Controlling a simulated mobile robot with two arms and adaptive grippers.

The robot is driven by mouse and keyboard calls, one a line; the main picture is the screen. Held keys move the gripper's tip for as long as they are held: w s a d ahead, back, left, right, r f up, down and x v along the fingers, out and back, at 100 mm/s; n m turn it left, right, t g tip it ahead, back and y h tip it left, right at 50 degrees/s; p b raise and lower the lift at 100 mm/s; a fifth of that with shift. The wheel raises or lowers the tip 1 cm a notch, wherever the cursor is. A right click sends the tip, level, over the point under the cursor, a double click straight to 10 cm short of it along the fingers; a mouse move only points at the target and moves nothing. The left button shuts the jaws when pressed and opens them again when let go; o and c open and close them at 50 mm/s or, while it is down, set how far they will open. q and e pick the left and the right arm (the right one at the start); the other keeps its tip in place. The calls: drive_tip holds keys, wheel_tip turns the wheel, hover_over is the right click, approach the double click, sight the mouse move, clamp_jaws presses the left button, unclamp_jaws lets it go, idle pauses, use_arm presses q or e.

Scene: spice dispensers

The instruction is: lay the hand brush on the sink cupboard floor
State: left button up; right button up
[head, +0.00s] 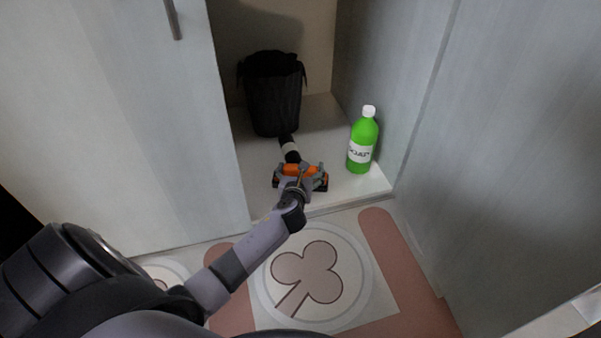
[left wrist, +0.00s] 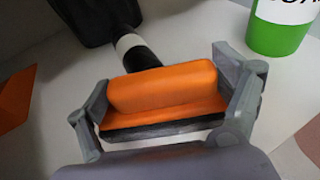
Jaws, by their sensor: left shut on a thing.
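The hand brush has an orange body with a dark lower edge and a black handle with a white band. In the head view the brush (head: 291,151) is at the front of the sink cupboard floor (head: 317,117), its handle pointing back toward the bin. My left gripper (head: 300,178) is shut on the orange body. In the left wrist view the brush (left wrist: 163,92) sits between the two fingers of the left gripper (left wrist: 168,110). It is low over the white floor; I cannot tell whether it touches. My right gripper is not in view.
A black bin (head: 273,95) stands at the back left of the cupboard, close to the handle's end. A green soap bottle (head: 362,144) stands upright to the right. The cupboard door (head: 150,110) is at the left. Some cupboard floor behind the bottle is clear.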

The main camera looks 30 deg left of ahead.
use_arm(q)
drive_tip(key=o, duration=1.1)
drive_tip(key=shift+c, duration=0.2)
